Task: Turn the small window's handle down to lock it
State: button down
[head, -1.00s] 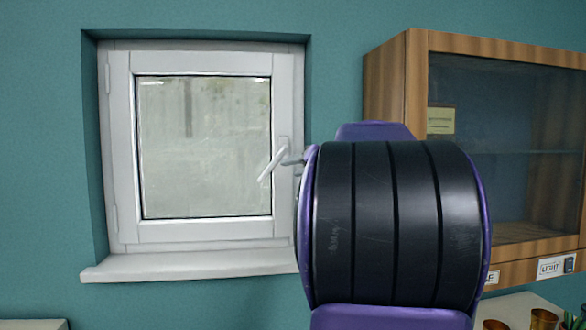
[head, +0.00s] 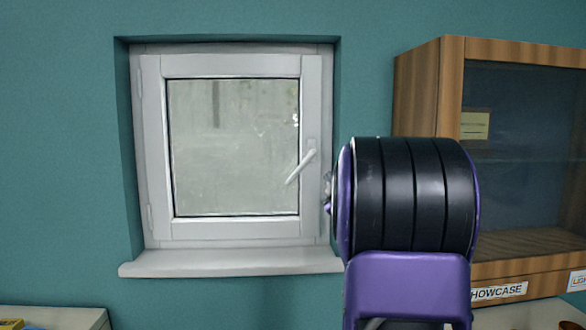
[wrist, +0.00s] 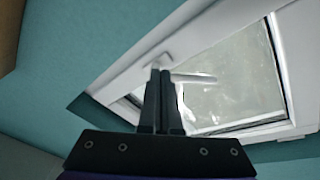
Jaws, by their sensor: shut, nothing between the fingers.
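The small white window (head: 232,230) is set in a teal wall recess, and its sash looks closed in the frame. Its white handle (head: 300,167) is on the right side of the sash, slanting diagonally down and left from its pivot. The handle also shows in the wrist view (wrist: 195,78), just beyond and right of my fingertips. My gripper (wrist: 160,74) is shut and empty, its fingers together and pointing at the window frame near the handle's pivot. I cannot tell whether they touch. In the head view my dark and purple arm hides most of the gripper, right of the window.
A window sill (head: 230,263) juts out below the window. A wooden glass-fronted showcase (head: 428,100) hangs on the wall to the right, behind my arm. A pale cabinet top (head: 60,318) is at the lower left. The wall left of the window is clear.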

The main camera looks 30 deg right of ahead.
aim_at(300, 166)
jog(key=w+a+n+t+y, duration=0.2)
jog(key=a+n+y, duration=0.45)
jog(key=a, duration=0.25)
jog(key=w+d+p, duration=0.2)
jog(key=w+d, duration=0.2)
jog(key=w, duration=0.4)
jog(key=shift+r+p, duration=0.2)
jog(key=shift+p, duration=0.2)
